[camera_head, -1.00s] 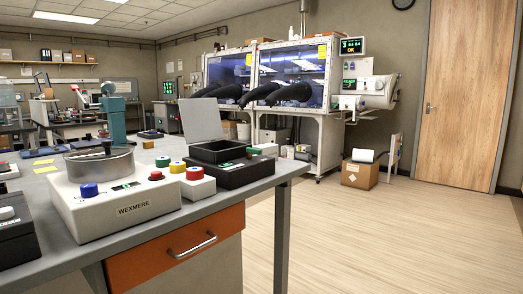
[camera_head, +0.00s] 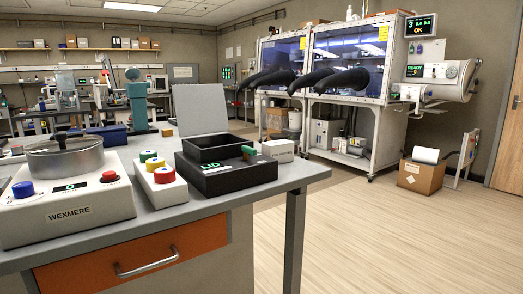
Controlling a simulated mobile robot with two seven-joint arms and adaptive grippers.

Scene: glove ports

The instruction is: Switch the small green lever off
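A small green piece (camera_head: 249,151) stands at the right side of a black box (camera_head: 226,178) on the near bench; it may be the small green lever, but it is too small to tell which way it is set. The box has an open, raised grey lid (camera_head: 201,109) and a green "LID" marking on its front. A white block beside it carries green, yellow and red buttons (camera_head: 155,167). Neither of my grippers is in view.
The grey bench (camera_head: 270,187) has an orange drawer (camera_head: 140,256) below. A white WEXMERE device (camera_head: 69,212) stands on its left part. A glove box (camera_head: 345,62) with black gloves stands behind. A cardboard box (camera_head: 420,177) sits on the right; the floor between is clear.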

